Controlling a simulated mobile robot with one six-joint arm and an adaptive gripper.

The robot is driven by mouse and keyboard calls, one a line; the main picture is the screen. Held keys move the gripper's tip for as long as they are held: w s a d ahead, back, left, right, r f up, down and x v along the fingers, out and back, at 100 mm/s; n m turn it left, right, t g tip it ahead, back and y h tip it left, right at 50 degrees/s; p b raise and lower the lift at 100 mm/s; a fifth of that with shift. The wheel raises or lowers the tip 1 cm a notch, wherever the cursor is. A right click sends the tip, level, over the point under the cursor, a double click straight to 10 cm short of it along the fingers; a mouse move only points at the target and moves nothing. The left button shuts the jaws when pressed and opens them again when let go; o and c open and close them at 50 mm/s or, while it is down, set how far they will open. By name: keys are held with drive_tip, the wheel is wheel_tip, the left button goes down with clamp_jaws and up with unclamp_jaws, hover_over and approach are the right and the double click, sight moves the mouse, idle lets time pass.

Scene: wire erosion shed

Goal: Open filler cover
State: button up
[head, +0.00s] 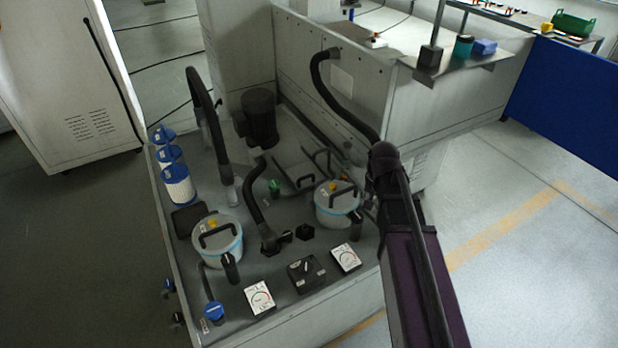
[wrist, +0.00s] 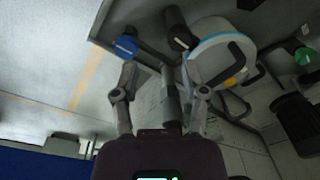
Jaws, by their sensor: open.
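I cannot tell for certain which part is the filler cover. A white round lidded container with a black handle (head: 337,205) stands on the right of the grey tank deck; a similar container (head: 217,243) stands on the left. In the wrist view a white container (wrist: 222,60) is just beyond the right finger. A blue cap (wrist: 127,45) on a dark pipe is beyond the left finger, with a black rounded lever (wrist: 179,32) between them. My gripper (wrist: 162,76) is open. A dark bar shows between its fingers. In the head view the fingers are hidden by my arm.
Black hoses (head: 325,85) arch over the deck. A motor (head: 260,117), a green knob (head: 275,187), gauges (head: 259,298), a switch box (head: 306,273) and blue-topped filters (head: 178,186) crowd it. A machine wall (head: 340,85) rises behind. The floor at right is clear.

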drive_tip(key=w+a+f+m+b, duration=0.1)
drive_tip(key=w+a+f+m, duration=0.1)
drive_tip(key=w+a, duration=0.45)
drive_tip(key=w+a+f+m+b, duration=0.1)
drive_tip(key=w+a+m+b, duration=0.15)
drive_tip(key=w, duration=0.75)
drive_tip(key=m+t+y+b, duration=0.1)
drive_tip(key=m, duration=0.3)
hover_over(308, 176)
drive_tip(key=s+d, duration=0.1)
drive_tip(key=s, duration=0.1)
wheel_tip(308, 176, down, 2)
drive_tip(key=shift+d+f, duration=0.1)
drive_tip(key=shift+d, duration=0.1)
drive_tip(key=shift+f+b, duration=0.15)
drive_tip(key=shift+b, duration=0.2)
drive_tip(key=f+b, duration=0.4)
drive_tip(key=w+a+f+b, duration=0.1)
drive_tip(key=f+b, duration=0.3)
drive_tip(key=w+f+b, duration=0.1)
drive_tip(key=f+b, duration=0.4)
drive_tip(key=shift+w+a+f, duration=0.1)
drive_tip(key=shift+a, duration=0.1)
clamp_jaws()
